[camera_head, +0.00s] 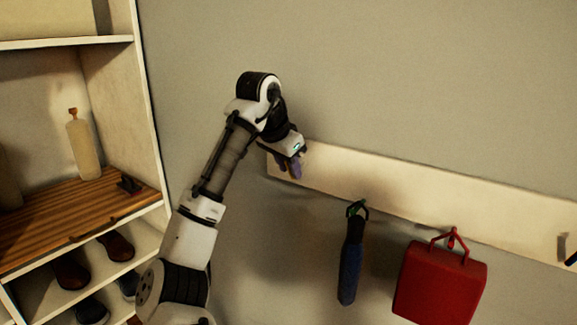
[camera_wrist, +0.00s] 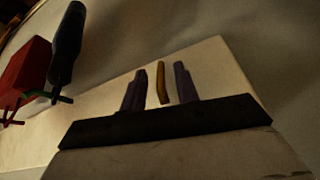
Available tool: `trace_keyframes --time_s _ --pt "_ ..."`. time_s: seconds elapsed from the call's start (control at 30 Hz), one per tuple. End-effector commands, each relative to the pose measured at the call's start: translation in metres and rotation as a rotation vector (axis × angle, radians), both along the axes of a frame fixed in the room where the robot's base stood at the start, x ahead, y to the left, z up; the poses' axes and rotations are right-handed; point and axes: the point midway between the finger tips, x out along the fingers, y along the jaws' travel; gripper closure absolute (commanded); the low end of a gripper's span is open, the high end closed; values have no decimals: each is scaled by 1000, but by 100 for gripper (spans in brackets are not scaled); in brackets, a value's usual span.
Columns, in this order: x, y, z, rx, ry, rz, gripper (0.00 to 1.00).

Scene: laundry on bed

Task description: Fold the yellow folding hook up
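The yellow folding hook (camera_wrist: 161,83) shows in the wrist view as a short, slightly bent bar in front of the cream wall board (camera_wrist: 217,62). My gripper (camera_wrist: 160,83) is open, with one dark purple finger on each side of the hook. A gap shows between the hook and each finger. In the head view, my gripper (camera_head: 290,170) is at the left end of the wall board (camera_head: 375,184), with its fingers pointing down. The hook is hidden in the head view by my gripper and arm.
A dark blue umbrella-like item (camera_head: 350,262) and a red bag (camera_head: 440,283) hang from the board to the right of my gripper. At the left stands a shelf unit (camera_head: 146,105) with a bottle (camera_head: 83,148) and shoes (camera_head: 116,246). The wall above the board is clear.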

Motion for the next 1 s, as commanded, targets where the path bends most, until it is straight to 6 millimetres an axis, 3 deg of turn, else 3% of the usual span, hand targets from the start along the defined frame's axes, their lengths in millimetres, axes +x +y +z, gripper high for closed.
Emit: trace_keyframes --time_s 0.27,0.7,1.0 --pt "-5 5 14 -1 -2 2 69" --pt "-39 29 95 2 -3 4 69" --pt "-50 36 121 0 0 0 69"
